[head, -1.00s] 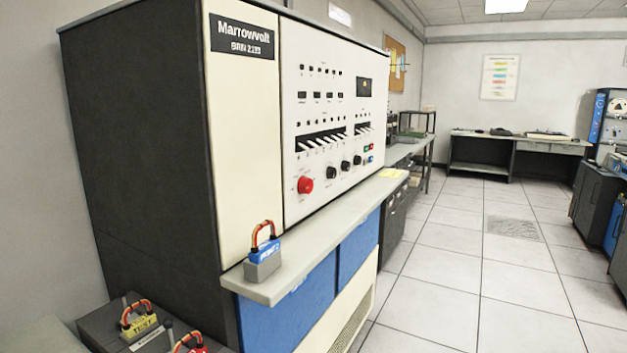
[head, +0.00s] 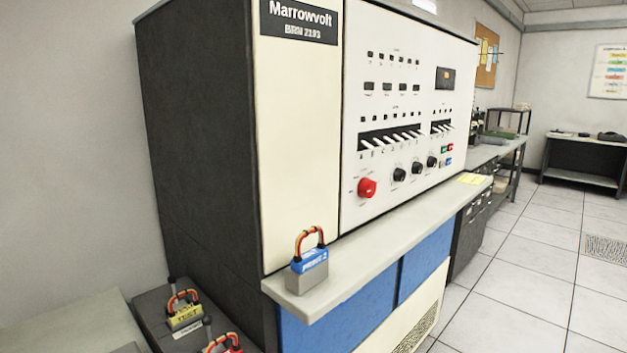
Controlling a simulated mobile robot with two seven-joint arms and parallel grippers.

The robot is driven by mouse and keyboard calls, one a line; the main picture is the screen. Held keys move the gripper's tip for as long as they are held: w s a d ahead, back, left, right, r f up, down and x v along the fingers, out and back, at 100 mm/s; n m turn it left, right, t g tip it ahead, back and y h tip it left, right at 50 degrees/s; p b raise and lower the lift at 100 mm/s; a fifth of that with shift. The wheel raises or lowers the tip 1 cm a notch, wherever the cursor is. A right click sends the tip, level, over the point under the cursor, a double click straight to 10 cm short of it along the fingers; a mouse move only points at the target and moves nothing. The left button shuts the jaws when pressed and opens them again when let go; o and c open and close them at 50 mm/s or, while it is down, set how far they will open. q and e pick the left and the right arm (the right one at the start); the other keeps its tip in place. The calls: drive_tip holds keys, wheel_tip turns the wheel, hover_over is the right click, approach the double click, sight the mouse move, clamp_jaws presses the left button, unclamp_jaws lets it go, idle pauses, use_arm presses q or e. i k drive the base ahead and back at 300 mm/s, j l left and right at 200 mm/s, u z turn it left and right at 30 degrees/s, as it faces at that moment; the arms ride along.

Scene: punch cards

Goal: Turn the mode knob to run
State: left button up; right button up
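The Marrowvolt cabinet (head: 298,130) stands in the middle of the head view. Its white control panel (head: 365,215) carries a large red knob (head: 367,188) at the lower left and several smaller black knobs (head: 400,174) to the right of it. Small labels surround the red knob, but they are too small to read, so I cannot tell which knob is the mode knob or where it points. Neither of my grippers is in view.
Tiled floor (head: 530,270) at right is clear. A side bench (head: 500,150) stands beyond the cabinet.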

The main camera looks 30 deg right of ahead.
sight(366, 187)
drive_tip(key=i+l+u, duration=0.1)
drive_tip(key=l+u, duration=0.25)
drive_tip(key=l, duration=0.75)
drive_tip(key=l+u, duration=0.3)
drive_tip(key=l, duration=0.75)
